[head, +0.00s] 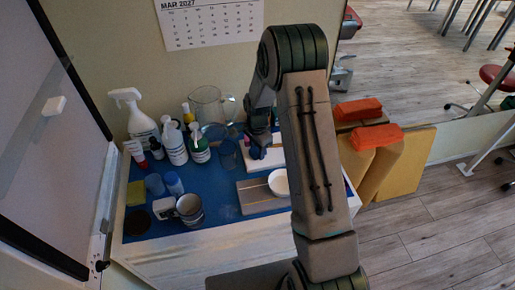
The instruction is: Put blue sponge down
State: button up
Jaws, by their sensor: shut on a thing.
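My gripper (259,146) is at the end of my arm, pointing down over a pale tray or board (272,160) at the back right of the blue-topped table (222,208). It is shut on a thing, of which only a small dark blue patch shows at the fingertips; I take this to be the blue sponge. Its outline is mostly hidden, and I cannot tell whether it touches the pale surface below.
Several bottles (174,146), a glass jug (208,106) and a clear cup (228,154) stand left of my gripper. A white bowl (279,182) sits in front, by a striped board (258,198). A patterned mug (190,208) and yellow sponge (137,192) are at the left.

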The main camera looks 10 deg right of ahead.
aim_at(257, 149)
jog(key=shift+f, duration=0.2)
jog(key=o, duration=1.1)
jog(key=shift+r, duration=0.1)
jog(key=s+r+n+b, duration=0.1)
jog(key=s+r+n, duration=0.15)
jog(key=r, duration=0.65)
jog(key=s+r+n, duration=0.1)
jog(key=s+r, duration=0.2)
jog(key=r, duration=0.7)
jog(key=s+r+n+t, duration=0.1)
jog(key=s+r+n, duration=0.1)
jog(key=s, duration=0.5)
jog(key=s+r+n+t, duration=0.1)
jog(key=s+r+n, duration=0.1)
jog(key=s+n, duration=0.3)
jog(key=s+r+n+t, duration=0.1)
jog(key=s+r+n, duration=0.1)
jog(key=s, duration=0.8)
jog(key=shift+s+r+n, duration=0.3)
jog(key=shift+s+n, duration=0.05)
jog(key=shift+n, duration=0.3)
